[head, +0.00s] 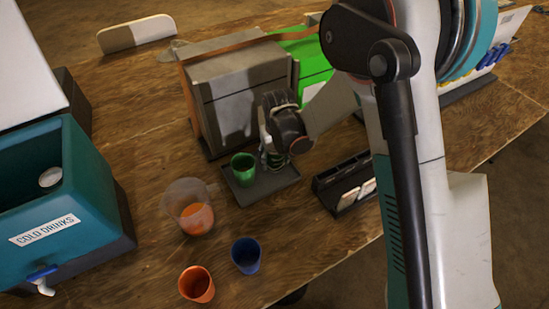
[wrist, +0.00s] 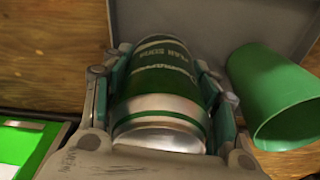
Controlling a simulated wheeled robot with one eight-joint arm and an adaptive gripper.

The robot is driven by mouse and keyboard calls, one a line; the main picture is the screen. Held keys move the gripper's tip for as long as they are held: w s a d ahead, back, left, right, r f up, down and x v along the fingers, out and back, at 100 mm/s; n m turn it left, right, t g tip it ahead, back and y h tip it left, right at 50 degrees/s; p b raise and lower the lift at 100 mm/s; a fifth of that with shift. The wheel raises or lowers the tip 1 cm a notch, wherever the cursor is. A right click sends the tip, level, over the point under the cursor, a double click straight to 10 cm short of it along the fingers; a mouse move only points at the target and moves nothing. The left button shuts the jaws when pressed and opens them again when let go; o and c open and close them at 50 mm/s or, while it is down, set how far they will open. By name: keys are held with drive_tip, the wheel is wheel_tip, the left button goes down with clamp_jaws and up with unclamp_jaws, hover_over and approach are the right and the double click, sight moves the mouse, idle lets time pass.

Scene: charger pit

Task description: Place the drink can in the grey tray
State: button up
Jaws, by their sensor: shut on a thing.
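The green and silver drink can (wrist: 160,85) fills the middle of the wrist view, with a finger of my gripper (wrist: 163,100) along each side of it. In the head view my gripper (head: 270,148) is over the back of the grey tray (head: 262,188), and a sliver of the can (head: 275,161) shows below it. The gripper is shut on the can. The can's base is at or just above the tray; I cannot tell whether it touches.
A grey machine (head: 235,95) stands behind the tray. A clear jug with orange drink (head: 190,207), an orange cup (head: 197,285) and a blue cup (head: 246,256) stand in front. A black organiser (head: 345,185) is right, a teal cold drinks box (head: 60,215) left.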

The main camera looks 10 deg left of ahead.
drive_tip(key=shift+r, duration=0.1)
drive_tip(key=o, duration=1.3)
drive_tip(key=shift+o, duration=0.2)
drive_tip(key=r+p, duration=0.1)
drive_tip(key=r, duration=0.3)
drive_tip(key=s+r+p, duration=0.1)
drive_tip(key=r, duration=0.3)
drive_tip(key=r+p, duration=0.2)
drive_tip(key=r, duration=0.2)
drive_tip(key=shift+s+d, duration=0.15)
drive_tip(key=shift+d, duration=0.2)
